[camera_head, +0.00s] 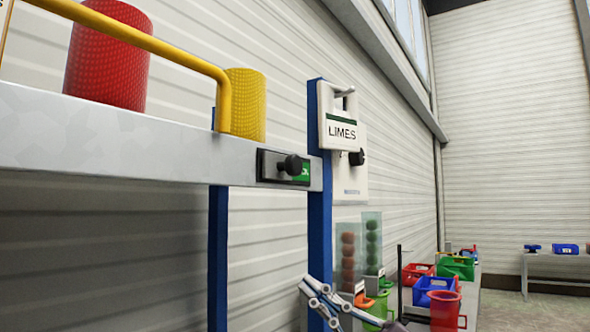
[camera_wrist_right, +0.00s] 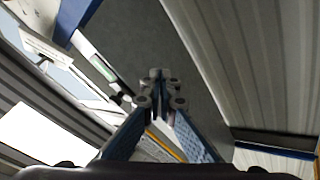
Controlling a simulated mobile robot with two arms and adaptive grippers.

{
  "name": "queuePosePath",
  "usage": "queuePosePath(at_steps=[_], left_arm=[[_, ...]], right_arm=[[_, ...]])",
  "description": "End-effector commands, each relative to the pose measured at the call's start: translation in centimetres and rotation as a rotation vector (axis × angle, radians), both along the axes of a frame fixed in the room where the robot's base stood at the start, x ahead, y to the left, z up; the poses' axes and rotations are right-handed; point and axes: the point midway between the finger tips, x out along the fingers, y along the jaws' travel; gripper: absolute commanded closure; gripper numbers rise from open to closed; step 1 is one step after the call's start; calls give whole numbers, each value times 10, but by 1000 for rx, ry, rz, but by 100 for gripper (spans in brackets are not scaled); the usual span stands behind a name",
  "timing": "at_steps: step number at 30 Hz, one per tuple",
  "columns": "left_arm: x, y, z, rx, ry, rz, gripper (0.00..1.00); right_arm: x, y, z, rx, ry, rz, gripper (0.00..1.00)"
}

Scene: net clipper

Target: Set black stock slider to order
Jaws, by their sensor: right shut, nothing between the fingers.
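The black stock slider (camera_head: 291,165) is a round black knob on a dark plate fixed to the front edge of the grey shelf. A green patch with a white mark shows at the plate's right part, and the knob stands just left of and partly over it. My right gripper (camera_head: 318,292) is at the bottom of the head view, well below and slightly right of the slider, apart from it. In the wrist view its fingertips (camera_wrist_right: 160,82) are together with nothing between them. My left gripper is not in view.
The grey shelf (camera_head: 100,140) carries a red roll (camera_head: 108,55), a yellow roll (camera_head: 243,103) and a yellow rail (camera_head: 150,40). A blue post (camera_head: 317,215) stands beside a white LIMES sign (camera_head: 342,130); another black knob (camera_head: 357,157) is near it. Coloured bins (camera_head: 432,290) stand lower right.

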Motion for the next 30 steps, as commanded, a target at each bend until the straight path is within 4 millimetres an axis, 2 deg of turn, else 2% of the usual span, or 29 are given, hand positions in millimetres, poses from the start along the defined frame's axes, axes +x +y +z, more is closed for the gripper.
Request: queuePosePath(at_steps=[1, 3, 6, 9, 12, 16, 20, 25, 30], left_arm=[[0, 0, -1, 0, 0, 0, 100], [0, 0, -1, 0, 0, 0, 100], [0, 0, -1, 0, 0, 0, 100], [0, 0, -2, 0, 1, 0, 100], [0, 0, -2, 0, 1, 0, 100], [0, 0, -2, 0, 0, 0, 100], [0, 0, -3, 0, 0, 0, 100], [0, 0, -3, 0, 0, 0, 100], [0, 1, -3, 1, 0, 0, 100]], right_arm=[[-25, 13, 25, -73, -77, 32, 100], [-54, 31, 47, -177, -154, 69, 100], [-90, 50, 67, -337, -241, 86, 100], [-117, 63, 80, -496, -302, 65, 100], [-137, 67, 90, -646, -343, 2, 100], [-152, 60, 105, -807, -356, -136, 100], [-161, 41, 125, -905, -338, -314, 100], [-171, 12, 153, -935, -294, -518, 100], [-177, -5, 168, -925, -265, -621, 100]])
